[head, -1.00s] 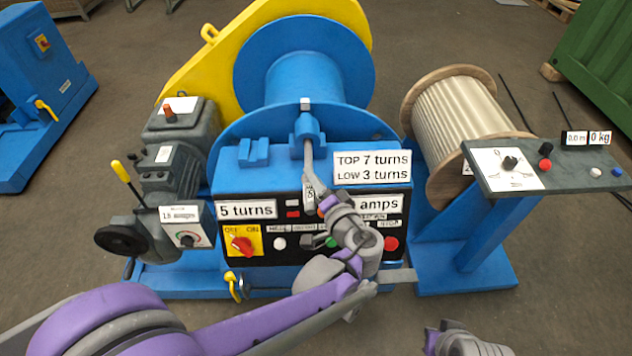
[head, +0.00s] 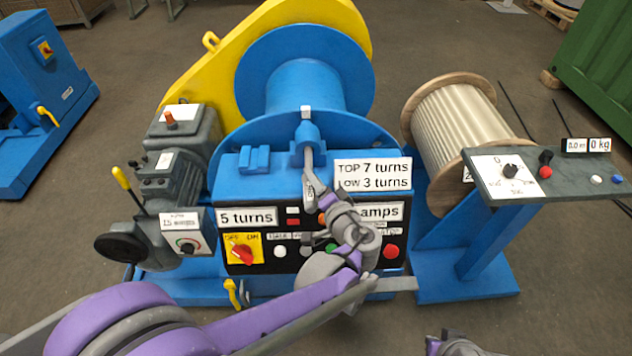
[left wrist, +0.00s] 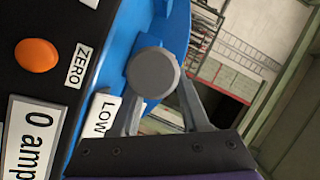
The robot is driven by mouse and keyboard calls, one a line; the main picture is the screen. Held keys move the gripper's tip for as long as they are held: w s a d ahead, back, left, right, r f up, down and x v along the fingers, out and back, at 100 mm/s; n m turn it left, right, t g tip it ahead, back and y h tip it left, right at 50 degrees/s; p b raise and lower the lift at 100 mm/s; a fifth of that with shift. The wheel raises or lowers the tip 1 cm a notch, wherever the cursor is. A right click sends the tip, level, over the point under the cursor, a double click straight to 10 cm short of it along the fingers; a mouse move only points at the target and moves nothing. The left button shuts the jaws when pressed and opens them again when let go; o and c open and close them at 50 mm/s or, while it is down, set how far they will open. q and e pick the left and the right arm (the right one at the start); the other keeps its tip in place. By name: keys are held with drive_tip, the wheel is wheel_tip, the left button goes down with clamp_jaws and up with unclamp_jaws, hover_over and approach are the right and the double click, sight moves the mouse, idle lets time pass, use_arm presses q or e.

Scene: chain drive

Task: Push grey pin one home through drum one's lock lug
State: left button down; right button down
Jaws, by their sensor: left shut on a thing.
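Grey pin one shows in the left wrist view as a round grey head (left wrist: 153,75) between my fingers, with the blue lug behind it. In the head view, drum one is the blue flanged drum (head: 305,85). Its lock lug (head: 307,139) is the blue block at the console's top edge. My left gripper (head: 308,160) reaches up to the lug's near side and is shut on the pin. The pin's shank is hidden, so its depth cannot be told. A small pale square (head: 306,112) shows just beyond the lug. My right gripper is not clearly seen.
The control console (head: 290,185), with labels, buttons and a red switch (head: 242,254), lies below my left gripper. A grey motor unit (head: 180,150) stands left. A wooden cable reel (head: 455,120) and a grey control desk (head: 550,177) stand right.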

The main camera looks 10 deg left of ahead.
sight(312, 153)
use_arm(q)
drive_tip(key=shift+w+a, duration=0.4)
drive_tip(key=shift+w, duration=0.95)
drive_tip(key=shift+w+a, duration=0.35)
drive_tip(key=shift+w, duration=1)
drive_tip(key=shift+w+a, duration=0.4)
drive_tip(key=shift+w, duration=0.95)
drive_tip(key=shift+c, duration=1.6)
unclamp_jaws()
drive_tip(key=v, duration=1.1)
drive_tip(key=shift+p, duration=0.3)
drive_tip(key=shift+c, duration=0.3)
